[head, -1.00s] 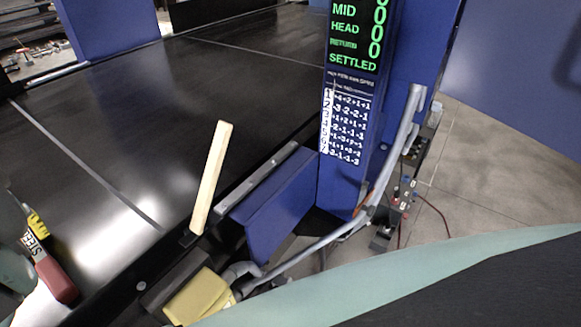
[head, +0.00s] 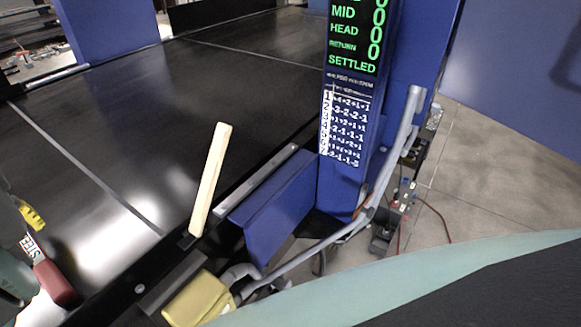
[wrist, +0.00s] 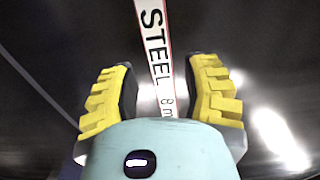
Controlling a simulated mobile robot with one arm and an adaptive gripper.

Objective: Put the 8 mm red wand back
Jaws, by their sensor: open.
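The red wand shows in the wrist view as a white strip (wrist: 153,30) with red edging, lettered "STEEL 8 m", the rest hidden. It runs between the two yellow-padded fingers of my gripper (wrist: 160,82), which are open with a gap on each side of it. In the head view the wand's dark red end (head: 55,286) and part of its "STEEL" label show at the lower left. My gripper (head: 32,216) is beside the label there, partly cut off by the left edge.
A pale wooden bar (head: 209,182) stands tilted at the near edge of the black conveyor (head: 130,130). A yellow block (head: 197,298) is below it. A blue post (head: 345,185) carries a green display reading "SETTLED". Grey pipe (head: 385,175) and cables run at right.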

